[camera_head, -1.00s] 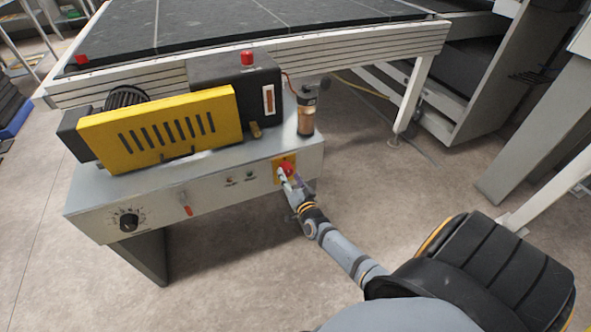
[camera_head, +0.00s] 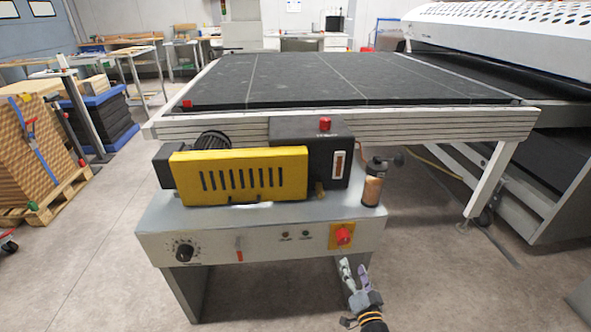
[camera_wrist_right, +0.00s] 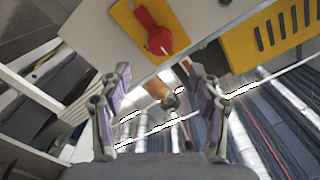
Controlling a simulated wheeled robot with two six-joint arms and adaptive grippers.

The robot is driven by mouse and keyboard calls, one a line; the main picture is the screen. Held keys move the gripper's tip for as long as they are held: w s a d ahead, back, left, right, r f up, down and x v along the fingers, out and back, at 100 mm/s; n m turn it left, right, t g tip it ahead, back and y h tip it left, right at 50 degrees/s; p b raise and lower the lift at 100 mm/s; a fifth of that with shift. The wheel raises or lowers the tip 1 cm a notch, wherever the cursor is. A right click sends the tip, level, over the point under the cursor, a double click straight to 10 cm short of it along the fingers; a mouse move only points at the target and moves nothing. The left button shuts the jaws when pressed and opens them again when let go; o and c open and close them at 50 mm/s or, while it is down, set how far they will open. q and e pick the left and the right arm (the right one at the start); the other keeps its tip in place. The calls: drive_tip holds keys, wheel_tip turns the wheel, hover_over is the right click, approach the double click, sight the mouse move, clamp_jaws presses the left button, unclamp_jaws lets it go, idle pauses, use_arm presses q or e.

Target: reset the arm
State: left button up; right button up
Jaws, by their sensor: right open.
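My right gripper (camera_head: 354,276) is at the bottom of the head view, just below and in front of the control box (camera_head: 215,246). It is open and empty, with its two fingers apart in the right wrist view (camera_wrist_right: 160,100). A red rotary switch (camera_head: 343,235) on a yellow plate sits at the right end of the control box front. The switch also shows in the right wrist view (camera_wrist_right: 159,36), beyond the fingertips and apart from them. My left gripper is in neither view.
A yellow motor cover (camera_head: 240,176) and a brown-and-black cylinder (camera_head: 373,188) stand on the control box. Behind is the black-topped conveyor table (camera_head: 330,80). A pallet of boards (camera_head: 40,150) stands at left. Floor is free on both sides of the box.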

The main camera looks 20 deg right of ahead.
drive_tip(key=s+a+f+n+g+y, duration=0.1)
drive_tip(key=s+a+f+n+g, duration=0.2)
drive_tip(key=s+f, duration=0.5)
drive_tip(key=s+f+n+g+y, duration=0.15)
drive_tip(key=s+f+g, duration=0.25)
drive_tip(key=f, duration=0.8)
drive_tip(key=s+a+f+n+g+y, duration=0.1)
drive_tip(key=s+a+f+n+g, duration=0.2)
drive_tip(key=s+f, duration=0.5)
drive_tip(key=s+f+n+g, duration=0.3)
drive_tip(key=s+f+g, duration=0.3)
drive_tip(key=s+f, duration=0.6)
use_arm(q)
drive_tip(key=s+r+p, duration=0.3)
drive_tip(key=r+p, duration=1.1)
drive_tip(key=p, duration=0.1)
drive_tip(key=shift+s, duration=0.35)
use_arm(e)
drive_tip(key=s+r, duration=0.3)
drive_tip(key=r, duration=0.5)
drive_tip(key=s+r, duration=0.3)
drive_tip(key=r, duration=0.5)
